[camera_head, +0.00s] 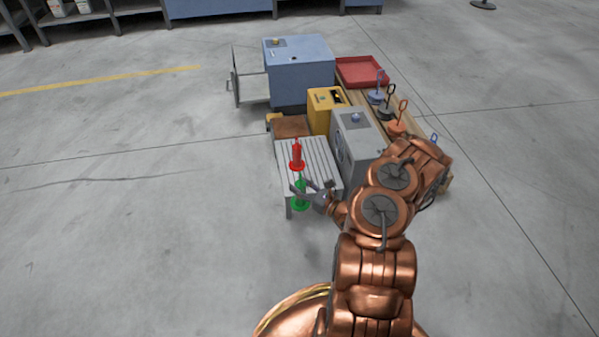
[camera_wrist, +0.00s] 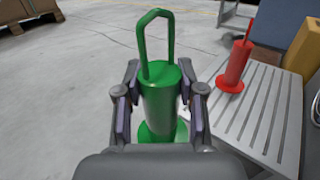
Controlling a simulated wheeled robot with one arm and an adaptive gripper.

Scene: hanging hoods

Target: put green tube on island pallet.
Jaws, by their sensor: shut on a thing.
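The green tube (camera_head: 300,190) has a round flange at its base and a loop handle on top. In the wrist view the green tube (camera_wrist: 160,95) stands upright between the two fingers of my gripper (camera_wrist: 160,108). My gripper (camera_head: 303,187) is shut on its body. It is at the near left edge of a grey slatted table (camera_head: 318,170). I cannot tell whether its base touches the table. A red tube (camera_head: 297,154) of like shape stands on the table behind it and also shows in the wrist view (camera_wrist: 235,62). I cannot make out which thing is the island pallet.
A grey box (camera_head: 359,135), a yellow box (camera_head: 324,105) and a blue cabinet (camera_head: 298,70) with its door open stand close behind the table. A red tray (camera_head: 361,72) and several looped weights, one orange (camera_head: 397,127), are on wooden planks. The floor at left is clear.

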